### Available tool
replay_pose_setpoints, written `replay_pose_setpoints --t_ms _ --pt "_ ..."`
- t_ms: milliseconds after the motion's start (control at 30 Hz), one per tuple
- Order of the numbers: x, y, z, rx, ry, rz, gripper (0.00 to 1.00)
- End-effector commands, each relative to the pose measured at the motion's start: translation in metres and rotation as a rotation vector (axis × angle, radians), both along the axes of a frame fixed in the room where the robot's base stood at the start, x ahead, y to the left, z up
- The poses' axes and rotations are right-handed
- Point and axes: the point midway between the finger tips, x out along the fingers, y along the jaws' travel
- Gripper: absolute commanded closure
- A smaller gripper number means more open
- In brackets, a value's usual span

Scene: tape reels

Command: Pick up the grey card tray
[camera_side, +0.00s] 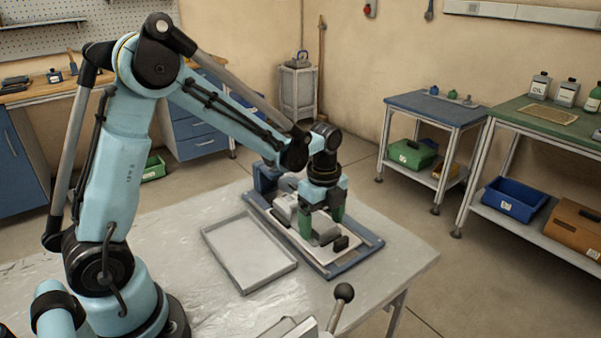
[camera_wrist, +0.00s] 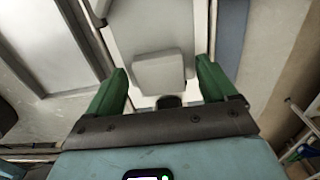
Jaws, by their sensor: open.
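A shallow, light grey tray (camera_side: 248,254) with a low rim lies flat on the table, left of the blue-edged fixture, and looks empty. I take it to be the grey card tray. Part of it shows at the upper left of the wrist view (camera_wrist: 45,45). My gripper (camera_side: 320,224) has two green fingers and is open, low over the fixture, to the right of the tray and apart from it. In the wrist view my gripper (camera_wrist: 160,70) has a light grey block (camera_wrist: 158,76) showing between its fingers. I cannot tell whether the fingers touch the block.
The blue-edged fixture (camera_side: 341,268) carries grey parts and a black knob (camera_side: 341,243). A lever with a dark ball (camera_side: 344,292) stands at the table's near edge. The table (camera_side: 190,235) left of the tray is clear.

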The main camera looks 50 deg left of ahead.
Motion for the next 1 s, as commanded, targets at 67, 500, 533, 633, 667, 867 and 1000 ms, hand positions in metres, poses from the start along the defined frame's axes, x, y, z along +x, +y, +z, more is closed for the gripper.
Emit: replay_pose_setpoints --t_ms 67,500,533,633,667,867,1000 --pt "0.0001 0.0 -0.0026 0.0 0.0 0.0 0.15" --pt "0.0 -0.0001 -0.0024 0.0 0.0 0.0 0.52" --pt "0.0 -0.0001 -0.0024 0.0 0.0 0.0 0.56" --pt "0.0 -0.0001 -0.0024 0.0 0.0 0.0 0.72" --pt "-0.0001 -0.0001 -0.0024 0.0 0.0 0.0 0.76" --pt "0.0 -0.0001 -0.0023 0.0 0.0 0.0 0.82" --pt "0.0 -0.0001 -0.0008 0.0 0.0 0.0 0.82"
